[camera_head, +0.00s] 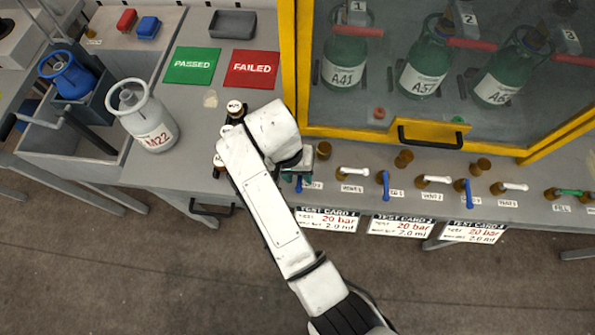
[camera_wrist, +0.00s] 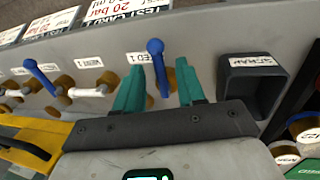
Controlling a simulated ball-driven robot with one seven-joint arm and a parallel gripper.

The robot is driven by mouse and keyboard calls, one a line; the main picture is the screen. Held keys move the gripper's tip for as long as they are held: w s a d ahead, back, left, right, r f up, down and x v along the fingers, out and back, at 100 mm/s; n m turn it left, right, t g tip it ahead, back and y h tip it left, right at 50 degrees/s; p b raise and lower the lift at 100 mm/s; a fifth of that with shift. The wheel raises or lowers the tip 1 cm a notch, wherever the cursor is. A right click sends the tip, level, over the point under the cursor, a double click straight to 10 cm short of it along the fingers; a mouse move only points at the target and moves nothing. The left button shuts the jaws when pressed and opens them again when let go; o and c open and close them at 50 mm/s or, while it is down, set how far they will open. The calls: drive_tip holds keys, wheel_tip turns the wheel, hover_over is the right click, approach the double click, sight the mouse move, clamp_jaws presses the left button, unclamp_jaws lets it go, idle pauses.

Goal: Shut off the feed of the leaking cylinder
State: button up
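My gripper (camera_wrist: 158,68) is open, its two teal fingers on either side of a blue lever (camera_wrist: 156,62) whose label partly reads "D 1". Gaps show between lever and fingers. In the head view my gripper (camera_head: 297,172) is at the left end of the valve row, partly hiding that lever. Two more blue levers, one middle (camera_head: 385,184) and one right (camera_head: 467,191), point toward the front edge. Behind the glass stand three green cylinders: A41 (camera_head: 344,62) under 1, A57 (camera_head: 424,70) under 2, and one under 3 (camera_head: 505,75). I cannot tell which leaks.
White vent levers (camera_head: 353,171) lie sideways between the blue ones; a green lever (camera_head: 569,192) is far right. The yellow cabinet frame and its handle (camera_head: 431,135) stand behind. A grey cylinder M22 (camera_head: 150,122) stands left. An open dark bin (camera_wrist: 250,84) is beside my gripper.

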clamp_jaws()
idle(0.3)
drive_tip(key=shift+d+r+n+p, duration=0.15)
drive_tip(key=shift+n+p, duration=0.15)
drive_tip(key=shift+p, duration=0.15)
drive_tip(key=n+p, duration=0.2)
drive_tip(key=p, duration=0.1)
drive_tip(key=shift+d+r, duration=0.15)
drive_tip(key=shift+d, duration=0.25)
drive_tip(key=n+p, duration=0.2)
drive_tip(key=d+n+t+p, duration=0.1)
drive_tip(key=n+p, duration=0.1)
drive_tip(key=n, duration=0.1)
drive_tip(key=shift+w+d, duration=0.15)
drive_tip(key=shift+w, duration=0.05)
drive_tip(key=n, duration=0.1)
drive_tip(key=d+n+p, duration=0.1)
drive_tip(key=n, duration=0.1)
drive_tip(key=w+n+t+y, duration=0.1)
drive_tip(key=n, duration=0.1)
drive_tip(key=shift+d+f, duration=0.15)
drive_tip(key=shift+f, duration=0.1)
drive_tip(key=n, duration=0.1)
drive_tip(key=w+n, duration=0.1)
drive_tip(key=n, duration=0.1)
drive_tip(key=n+y, duration=0.1)
drive_tip(key=n, duration=0.1)
drive_tip(key=shift+w+d, duration=0.2)
drive_tip(key=shift+w, duration=0.05)
drive_tip(key=shift+n, duration=0.3)
